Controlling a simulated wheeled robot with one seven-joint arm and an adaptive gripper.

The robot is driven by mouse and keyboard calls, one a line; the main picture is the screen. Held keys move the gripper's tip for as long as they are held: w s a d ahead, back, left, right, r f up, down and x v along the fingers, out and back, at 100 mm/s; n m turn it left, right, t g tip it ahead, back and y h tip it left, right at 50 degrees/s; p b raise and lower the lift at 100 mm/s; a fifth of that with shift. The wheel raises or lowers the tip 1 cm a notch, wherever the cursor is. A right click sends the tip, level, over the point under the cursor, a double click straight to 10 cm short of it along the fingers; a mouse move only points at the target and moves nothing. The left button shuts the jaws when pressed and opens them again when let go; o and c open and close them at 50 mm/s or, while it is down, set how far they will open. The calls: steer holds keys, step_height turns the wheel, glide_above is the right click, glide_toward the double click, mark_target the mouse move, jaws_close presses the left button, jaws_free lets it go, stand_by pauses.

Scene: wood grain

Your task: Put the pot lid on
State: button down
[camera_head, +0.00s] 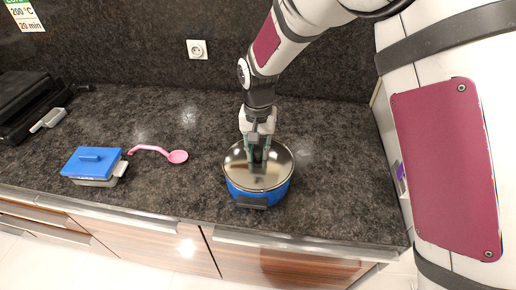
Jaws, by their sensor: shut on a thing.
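A blue pot (247,197) with a dark front handle stands on the counter near its front edge, right of centre. A round, shiny silver lid (275,176) is at the pot's top, over its opening. My gripper (258,158) points down over the middle of the lid and is shut on it. The lid's grasped part is hidden between the fingers. I cannot tell whether the lid's rim rests fully on the pot or sits slightly above it.
A pink ladle (177,156) lies left of the pot. A grey container with a blue lid (91,161) stands farther left. A black grill-like appliance (22,105) is at the far left. The dark counter (335,185) is clear right of the pot.

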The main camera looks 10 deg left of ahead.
steer(key=shift+f, duration=0.6)
steer(key=c, duration=1.3)
jaws_free()
step_height(320, 180, up, 12)
